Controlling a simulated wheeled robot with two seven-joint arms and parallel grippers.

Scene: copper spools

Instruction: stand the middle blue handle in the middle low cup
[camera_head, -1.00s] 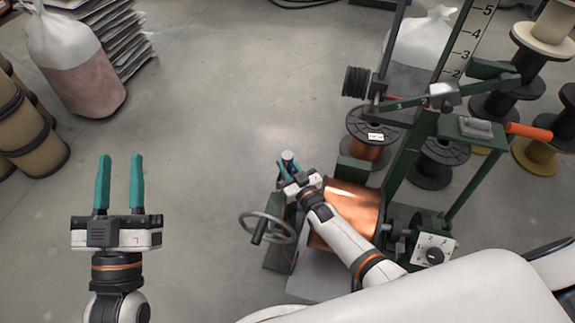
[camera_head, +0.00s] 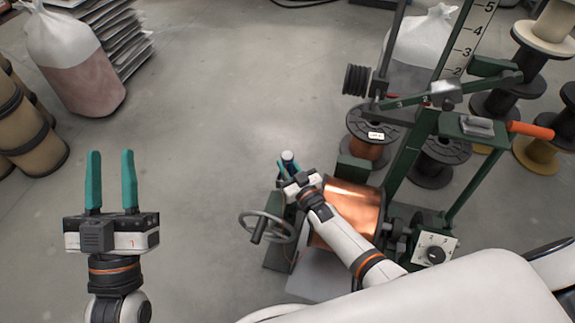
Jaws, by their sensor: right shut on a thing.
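My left gripper (camera_head: 110,154) is open and empty, with teal fingers pointing up the picture over bare floor at the left. My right gripper (camera_head: 285,169) is at the green machine, beside its copper drum. It is shut on a small dark, bluish piece with a pale top (camera_head: 288,156), which stands up between the teal fingers. The piece is too small and too covered for me to make out its full shape. I cannot make out any low cup or other blue handles in this view.
The copper drum (camera_head: 350,205) and a grey handwheel (camera_head: 267,227) lie close to my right gripper. A green frame (camera_head: 410,155) rises to the right. Spools stand behind it. A filled sack (camera_head: 75,65) stands at upper left. The middle floor is clear.

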